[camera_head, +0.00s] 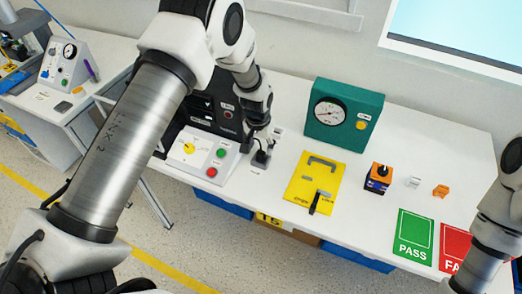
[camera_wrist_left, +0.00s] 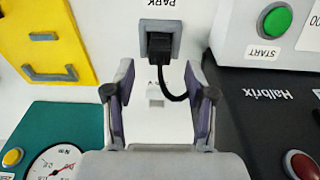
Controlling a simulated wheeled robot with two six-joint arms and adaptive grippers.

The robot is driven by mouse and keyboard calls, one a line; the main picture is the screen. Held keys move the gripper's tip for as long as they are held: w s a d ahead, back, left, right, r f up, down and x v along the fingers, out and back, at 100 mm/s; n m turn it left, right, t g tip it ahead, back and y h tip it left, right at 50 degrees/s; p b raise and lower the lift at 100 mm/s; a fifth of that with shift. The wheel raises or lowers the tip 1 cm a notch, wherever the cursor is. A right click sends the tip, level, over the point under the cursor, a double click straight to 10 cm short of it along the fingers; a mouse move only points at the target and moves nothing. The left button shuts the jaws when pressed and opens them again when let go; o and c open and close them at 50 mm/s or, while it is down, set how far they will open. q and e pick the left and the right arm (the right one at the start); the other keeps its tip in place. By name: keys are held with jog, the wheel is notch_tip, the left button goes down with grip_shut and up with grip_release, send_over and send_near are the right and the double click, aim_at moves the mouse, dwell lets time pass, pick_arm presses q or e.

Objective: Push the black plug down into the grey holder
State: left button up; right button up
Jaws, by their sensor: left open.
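The black plug (camera_wrist_left: 158,46) is in the wrist view, at the grey square holder (camera_wrist_left: 173,27) marked PARK. A black cable loops from the plug toward the lower right. I cannot tell how deep the plug sits. My left gripper (camera_wrist_left: 159,78) is open, its two fingers apart on either side of the cable, with the plug just ahead of the fingertips and nothing held. In the head view the left gripper (camera_head: 263,137) points down above the plug (camera_head: 261,156) and the grey holder (camera_head: 260,163), partly hiding them.
A control panel (camera_head: 190,148) with a green button and a black unit stand close on the left.

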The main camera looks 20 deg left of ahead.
pick_arm(q)
notch_tip(320, 180, up, 8)
jog(key=s, duration=0.1)
jog(key=shift+s, duration=0.1)
dwell(0.4)
